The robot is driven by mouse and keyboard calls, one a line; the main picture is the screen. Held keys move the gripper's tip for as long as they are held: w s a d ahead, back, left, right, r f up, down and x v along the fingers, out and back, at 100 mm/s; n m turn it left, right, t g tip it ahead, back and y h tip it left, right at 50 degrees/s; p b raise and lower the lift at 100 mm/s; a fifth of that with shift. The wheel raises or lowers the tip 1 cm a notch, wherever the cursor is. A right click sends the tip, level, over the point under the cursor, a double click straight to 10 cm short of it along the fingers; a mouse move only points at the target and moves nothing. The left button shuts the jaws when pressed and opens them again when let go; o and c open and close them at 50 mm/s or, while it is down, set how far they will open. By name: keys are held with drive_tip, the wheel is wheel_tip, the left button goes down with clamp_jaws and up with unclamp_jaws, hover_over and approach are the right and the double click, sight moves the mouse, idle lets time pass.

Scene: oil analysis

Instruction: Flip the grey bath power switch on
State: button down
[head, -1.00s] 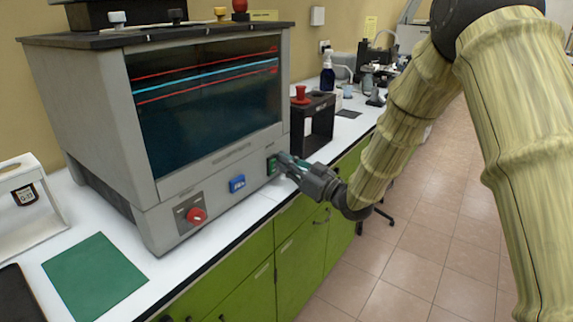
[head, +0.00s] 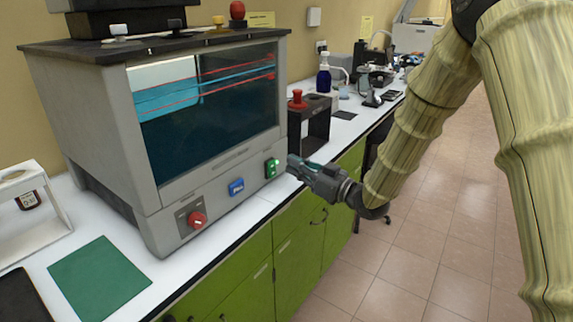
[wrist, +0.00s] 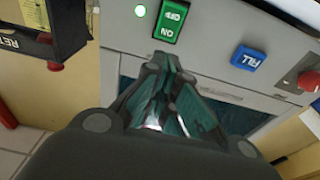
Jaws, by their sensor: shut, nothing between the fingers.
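The grey bath (head: 105,130) stands on the counter at the left of the head view. Its green power switch (head: 271,168) is on the lower front panel at the right end. In the wrist view my fingertips (wrist: 158,60) show just below the switch.
A blue FILL button (head: 236,187) and a red knob (head: 197,220) sit on the same panel. A dark stand with a red top (head: 298,102) is beyond the bath. A green mat (head: 98,277) lies at the front left. Open floor lies right.

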drive_tip(key=s+d+r, duration=0.1)
drive_tip(key=s+d, duration=0.4)
drive_tip(key=d, duration=0.1)
drive_tip(key=shift+s+d+r, duration=0.15)
drive_tip(key=shift+d+r, duration=0.1)
drive_tip(key=shift+d, duration=0.1)
drive_tip(key=s+d+f+m+g+h+p, duration=0.1)
drive_tip(key=s+f+m+h+p, duration=0.2)
drive_tip(key=f, duration=0.7)
drive_tip(key=s+d+f+m+g+h, duration=0.15)
drive_tip(key=s+f+h, duration=0.35)
drive_tip(key=f, duration=0.6)
drive_tip(key=s+d+f+m+g+h+p, duration=0.1)
drive_tip(key=s+d+f+m+h+p, duration=0.3)
drive_tip(key=f, duration=0.6)
drive_tip(key=s+d+f+g+h, duration=0.1)
drive_tip(key=s+f+g, duration=0.2)
drive_tip(key=s, duration=0.7)
drive_tip(key=s+d+f+m+g+h+p, duration=0.1)
drive_tip(key=s+f, duration=0.3)
drive_tip(key=s, duration=0.7)
drive_tip(key=s+f+m+g+h, duration=0.1)
drive_tip(key=s+f+g, duration=0.3)
drive_tip(key=s, duration=0.6)
drive_tip(key=shift+s+d+f+g, duration=0.3)
drive_tip(key=shift+d+g, duration=0.05)
drive_tip(key=shift+d, duration=0.05)
